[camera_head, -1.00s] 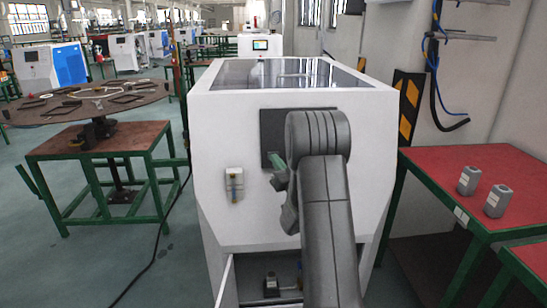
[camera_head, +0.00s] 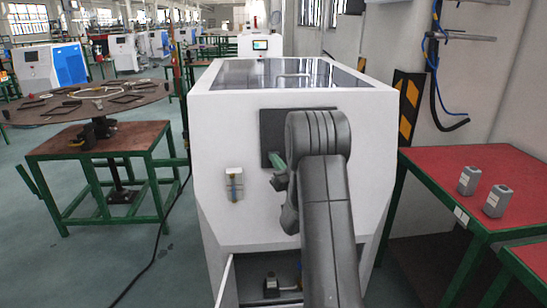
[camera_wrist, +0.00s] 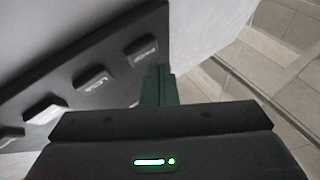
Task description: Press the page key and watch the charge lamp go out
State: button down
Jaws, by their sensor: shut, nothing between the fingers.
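The dark control panel (camera_head: 271,128) is on the front of the white generator cabinet, mostly covered by my arm in the head view. In the wrist view the panel (camera_wrist: 60,72) runs diagonally with a row of raised grey keys. The key nearest my fingers (camera_wrist: 140,47) has a label that looks like PAGE, though it is blurred. My gripper (camera_wrist: 160,72) has its green fingers together and empty, their tips just beside and below that key in the picture. I cannot tell whether they touch it. My gripper also shows in the head view (camera_head: 279,172). The charge lamp is not visible.
A small box with a yellow and blue part (camera_head: 234,184) is on the cabinet front, left of the panel. A round table (camera_head: 90,105) with flat parts stands at left.

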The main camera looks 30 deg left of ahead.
jog(key=shift+w+f, duration=0.1)
dwell(0.3)
jog(key=shift+w+a+b, duration=0.2)
jog(key=shift+w+b, duration=0.05)
jog(key=shift+b, duration=0.5)
jog(key=shift+w+a+f+b, duration=0.15)
jog(key=shift+w+a+b, duration=0.05)
jog(key=shift+w+b, duration=0.2)
jog(key=shift+s, duration=0.15)
dwell(0.6)
jog(key=shift+s+d+r+b, duration=0.25)
jog(key=shift+s+d+b, duration=0.15)
jog(key=shift+s+b, duration=0.2)
jog(key=s+d, duration=0.1)
jog(key=s+r+b, duration=0.1)
jog(key=s+d, duration=0.1)
jog(key=s, duration=0.1)
jog(key=shift+d+r+b, duration=0.25)
jog(key=shift+d+b, duration=0.05)
jog(key=shift+b, duration=0.1)
dwell(0.5)
